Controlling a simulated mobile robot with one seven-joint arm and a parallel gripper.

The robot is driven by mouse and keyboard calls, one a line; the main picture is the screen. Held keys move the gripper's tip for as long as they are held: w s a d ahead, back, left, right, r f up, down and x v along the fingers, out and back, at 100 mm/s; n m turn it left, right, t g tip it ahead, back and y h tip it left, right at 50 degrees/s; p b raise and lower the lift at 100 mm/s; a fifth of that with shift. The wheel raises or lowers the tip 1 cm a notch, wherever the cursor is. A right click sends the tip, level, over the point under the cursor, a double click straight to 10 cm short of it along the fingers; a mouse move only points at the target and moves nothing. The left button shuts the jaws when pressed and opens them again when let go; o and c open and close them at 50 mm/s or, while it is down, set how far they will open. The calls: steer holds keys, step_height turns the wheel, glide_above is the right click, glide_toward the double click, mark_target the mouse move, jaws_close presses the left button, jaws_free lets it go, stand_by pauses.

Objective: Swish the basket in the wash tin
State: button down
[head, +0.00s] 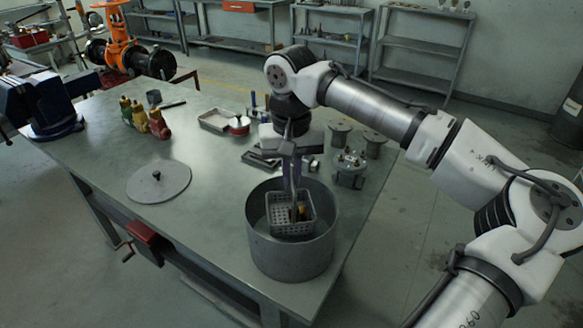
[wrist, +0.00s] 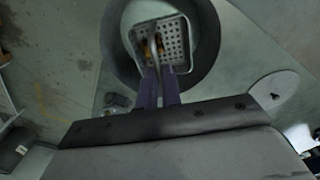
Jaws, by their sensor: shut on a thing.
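The wash tin (head: 290,258) is a round grey open tin on the near right part of the bench. The basket (head: 292,226) is a small grey perforated box with brass-coloured parts in it, and it sits inside the tin's mouth. My gripper (head: 294,180) points down over the tin and is shut on the basket's upright handle. In the wrist view the basket (wrist: 174,50) shows inside the dark ring of the tin (wrist: 122,62), with the gripper fingers (wrist: 156,78) at its handle. Whether the basket touches the tin's bottom is hidden.
A round grey lid (head: 159,181) with a knob lies left of the tin. A flanged metal part (head: 350,168) stands behind it to the right. Small red, yellow and green bottles (head: 145,118) and a tray (head: 222,120) stand farther back. The bench's right edge is close to the tin.

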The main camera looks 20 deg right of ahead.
steer(key=shift+f+b, duration=1.5)
steer(key=shift+f, duration=2.7)
steer(key=shift+r+p, duration=0.65)
steer(key=shift+r, duration=0.1)
steer(key=shift+f, duration=0.75)
steer(key=shift+r, duration=0.25)
